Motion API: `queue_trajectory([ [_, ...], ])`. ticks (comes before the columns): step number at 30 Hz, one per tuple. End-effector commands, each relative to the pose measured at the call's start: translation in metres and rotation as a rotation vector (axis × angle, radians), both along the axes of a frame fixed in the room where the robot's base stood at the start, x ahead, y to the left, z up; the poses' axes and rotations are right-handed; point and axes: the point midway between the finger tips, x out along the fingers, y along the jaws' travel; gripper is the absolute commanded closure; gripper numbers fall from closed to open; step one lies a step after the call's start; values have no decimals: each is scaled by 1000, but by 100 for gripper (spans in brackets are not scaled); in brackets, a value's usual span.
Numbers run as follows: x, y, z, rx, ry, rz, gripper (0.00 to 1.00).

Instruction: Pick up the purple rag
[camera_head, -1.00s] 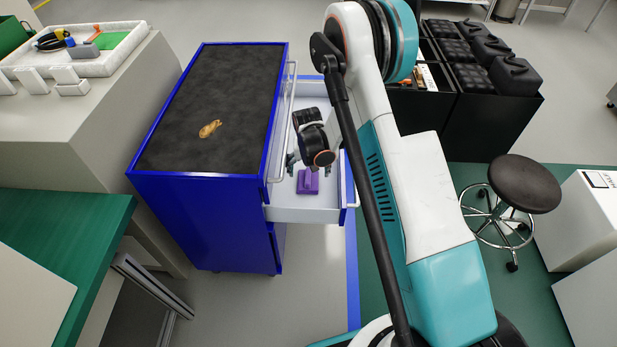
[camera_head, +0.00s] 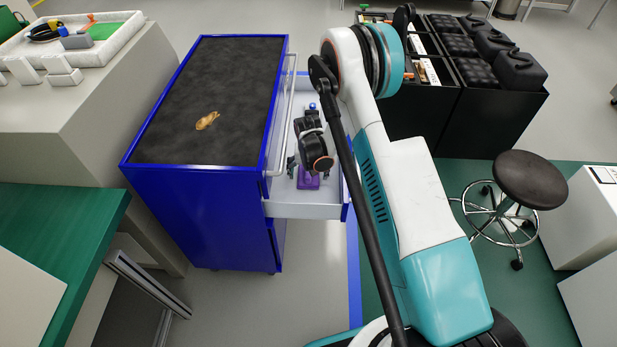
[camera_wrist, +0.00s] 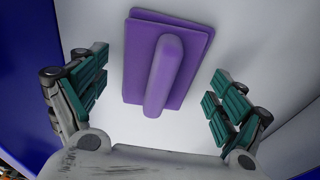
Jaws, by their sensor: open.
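The purple rag (camera_head: 308,183) looks like a flat purple rectangular pad with a raised handle along its middle. It lies on the white floor of the open drawer (camera_head: 330,211), near the drawer's front end. It also shows in the wrist view (camera_wrist: 165,62), between and slightly beyond the fingers. My gripper (camera_wrist: 158,98) is open and empty, with one green-padded finger on each side of the rag's handle and clear of it. In the head view my gripper (camera_head: 306,170) hangs inside the drawer above the rag and hides part of it.
The blue cabinet (camera_head: 195,215) has a dark top carrying a small orange-brown object (camera_head: 207,121). A handle bar (camera_head: 283,115) runs along the cabinet edge beside the drawer. Drawer walls stand close around my gripper. A black stool (camera_head: 529,180) and black crates (camera_head: 490,95) are at right.

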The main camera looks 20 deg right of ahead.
Motion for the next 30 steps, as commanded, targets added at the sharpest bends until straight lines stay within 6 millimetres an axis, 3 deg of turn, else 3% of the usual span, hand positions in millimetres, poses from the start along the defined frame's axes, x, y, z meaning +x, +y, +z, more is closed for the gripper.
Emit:
queue_trajectory([
  [2,0,0,1,0,0,0,10],
  [8,0,0,1,0,0,0,54],
  [22,0,0,6,0,0,0,57],
  [26,0,0,19,0,0,0,57],
  [30,0,0,45,0,0,0,57],
])
